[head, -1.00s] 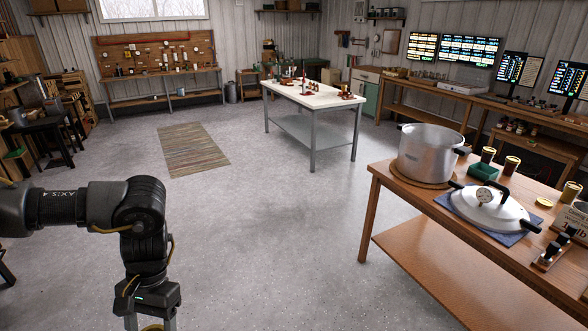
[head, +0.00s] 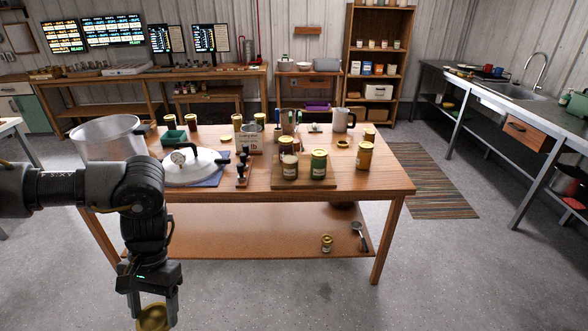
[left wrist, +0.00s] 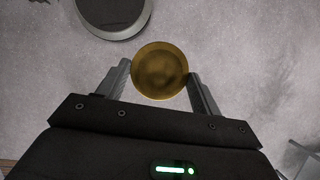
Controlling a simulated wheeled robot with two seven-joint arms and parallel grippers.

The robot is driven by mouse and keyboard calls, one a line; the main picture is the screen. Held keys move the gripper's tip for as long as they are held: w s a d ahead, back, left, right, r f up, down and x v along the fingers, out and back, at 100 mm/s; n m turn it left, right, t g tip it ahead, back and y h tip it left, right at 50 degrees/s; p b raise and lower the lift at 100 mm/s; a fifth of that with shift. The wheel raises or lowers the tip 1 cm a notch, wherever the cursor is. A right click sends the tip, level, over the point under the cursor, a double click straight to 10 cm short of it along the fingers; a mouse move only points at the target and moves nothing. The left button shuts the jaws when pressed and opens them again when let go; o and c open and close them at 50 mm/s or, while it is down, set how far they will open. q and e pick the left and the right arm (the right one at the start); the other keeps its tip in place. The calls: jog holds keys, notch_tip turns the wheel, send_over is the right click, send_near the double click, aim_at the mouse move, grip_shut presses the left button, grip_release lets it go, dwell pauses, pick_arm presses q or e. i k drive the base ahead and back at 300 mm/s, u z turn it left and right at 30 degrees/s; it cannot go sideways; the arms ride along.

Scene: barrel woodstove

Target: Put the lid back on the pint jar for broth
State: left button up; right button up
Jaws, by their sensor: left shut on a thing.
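My left gripper (head: 152,300) is at the lower left of the head view, pointing down over the floor in front of the work table (head: 400,186). It is shut on a round gold lid (head: 153,318), which also shows between the fingers in the left wrist view (left wrist: 160,71). My right gripper is out of view.
A big metal pot (head: 107,140) and a pressure-canner lid (head: 197,167) stand on the table's left. A dark stand (head: 242,168), card (head: 250,142) and metal jug (head: 340,119) are also there. A small jar (head: 327,243) sits on the lower shelf. Floor in front is clear.

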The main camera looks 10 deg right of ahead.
aim_at(289, 160)
jog(key=z, duration=0.25)
jog(key=i, duration=1.5)
